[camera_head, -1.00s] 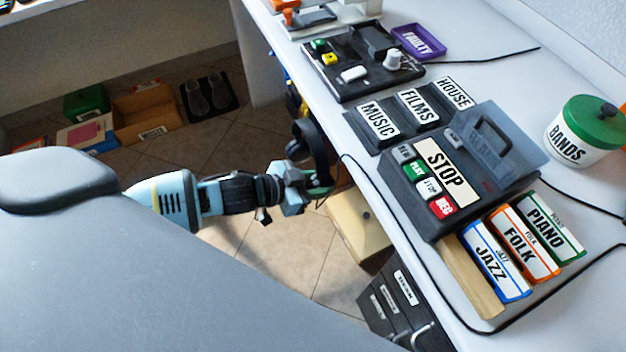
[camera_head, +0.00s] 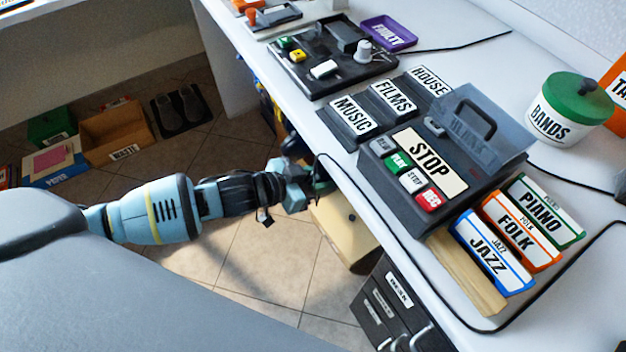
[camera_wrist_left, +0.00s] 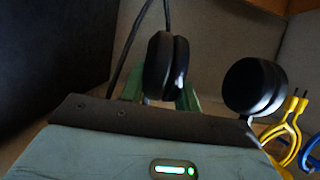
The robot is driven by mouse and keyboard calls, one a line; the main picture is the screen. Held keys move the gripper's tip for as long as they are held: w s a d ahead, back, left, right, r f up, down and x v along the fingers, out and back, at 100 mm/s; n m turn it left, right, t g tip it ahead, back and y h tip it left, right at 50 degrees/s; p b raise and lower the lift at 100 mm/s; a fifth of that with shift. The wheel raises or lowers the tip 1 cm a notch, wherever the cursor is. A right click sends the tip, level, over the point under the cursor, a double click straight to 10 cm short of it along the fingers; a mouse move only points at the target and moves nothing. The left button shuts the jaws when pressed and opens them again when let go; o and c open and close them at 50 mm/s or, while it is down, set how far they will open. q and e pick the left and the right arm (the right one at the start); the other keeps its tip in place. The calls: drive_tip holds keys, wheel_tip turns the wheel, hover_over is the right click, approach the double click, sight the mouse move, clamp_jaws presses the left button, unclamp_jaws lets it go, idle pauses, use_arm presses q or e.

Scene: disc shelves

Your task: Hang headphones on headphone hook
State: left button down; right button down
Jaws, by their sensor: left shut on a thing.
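My left gripper (camera_head: 310,187) is at the front edge of the desk, just below the desk top. The left wrist view shows its green fingers (camera_wrist_left: 160,98) shut around one black ear cup of the headphones (camera_wrist_left: 165,65). The other black ear cup (camera_wrist_left: 255,87) hangs free to the right. In the head view the headphones are mostly hidden by the gripper and the desk edge. A headphone hook cannot be made out in either view. My right gripper is not in view.
The white desk (camera_head: 345,205) carries a cassette recorder (camera_head: 440,165), label blocks and a black control panel (camera_head: 330,62). A black cable (camera_head: 352,190) runs along its front edge. Yellow and blue cables (camera_wrist_left: 290,130) hang near the headphones. A beige box (camera_head: 338,225) and black drawers (camera_head: 392,305) stand below.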

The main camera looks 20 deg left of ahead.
use_arm(q)
drive_tip(key=shift+w+d+f, duration=0.2)
drive_tip(key=shift+w+d, duration=0.1)
drive_tip(key=shift+w, duration=0.1)
drive_tip(key=shift+w+f, duration=0.1)
idle(0.5)
drive_tip(key=c, duration=1.4)
unclamp_jaws()
drive_tip(key=o, duration=0.5)
drive_tip(key=shift+c, duration=0.2)
